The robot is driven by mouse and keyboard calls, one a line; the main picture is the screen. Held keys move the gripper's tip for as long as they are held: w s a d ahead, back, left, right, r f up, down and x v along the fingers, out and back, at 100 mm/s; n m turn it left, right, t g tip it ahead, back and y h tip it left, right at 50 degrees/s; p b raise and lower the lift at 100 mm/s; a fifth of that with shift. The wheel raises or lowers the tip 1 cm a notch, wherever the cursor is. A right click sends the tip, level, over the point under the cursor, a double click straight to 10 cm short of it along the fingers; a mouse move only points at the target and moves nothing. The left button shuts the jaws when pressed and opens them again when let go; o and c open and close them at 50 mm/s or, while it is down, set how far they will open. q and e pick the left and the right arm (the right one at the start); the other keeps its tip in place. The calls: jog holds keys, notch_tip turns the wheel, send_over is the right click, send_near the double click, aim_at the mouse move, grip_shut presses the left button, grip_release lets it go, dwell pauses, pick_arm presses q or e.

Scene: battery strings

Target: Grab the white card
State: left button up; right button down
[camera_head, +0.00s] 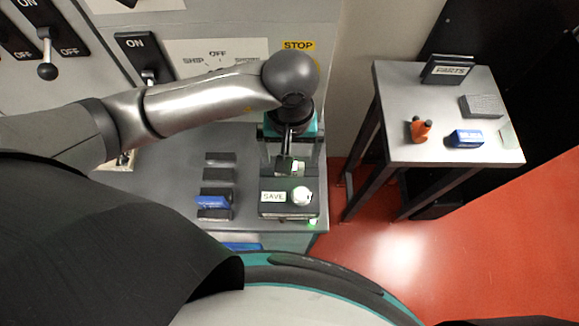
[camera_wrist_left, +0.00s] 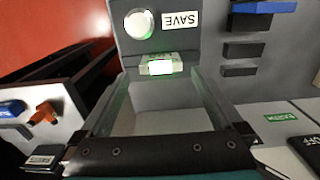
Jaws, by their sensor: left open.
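The white card (camera_wrist_left: 160,65) has a green-lit, partly unreadable face and sits at the edge of the dark SAVE device (camera_wrist_left: 127,50). In the head view a small pale patch that looks like the card (camera_head: 298,167) shows at the device's upper edge, partly hidden by my gripper. My left gripper (camera_head: 292,165) reaches down over the device. In the left wrist view its two fingers (camera_wrist_left: 158,80) are apart, one on each side of the card, with nothing clearly held. I cannot tell whether the fingers touch the card. My right gripper is not in view.
The SAVE device has a round white button (camera_wrist_left: 139,23). Dark slots (camera_head: 219,175) and a blue cartridge (camera_head: 212,202) lie to its left. Lever switches (camera_head: 148,75) line the panel. A side table (camera_head: 390,140) at right holds an orange item (camera_head: 420,130) and a blue box (camera_head: 467,138).

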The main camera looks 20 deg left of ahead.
pick_arm(q)
notch_tip(320, 180, down, 4)
jog(key=shift+s+f, duration=0.1)
jog(key=shift+f, duration=0.05)
jog(key=c, duration=1.3)
notch_tip(320, 180, up, 20)
jog(key=p, duration=0.1)
dwell(0.4)
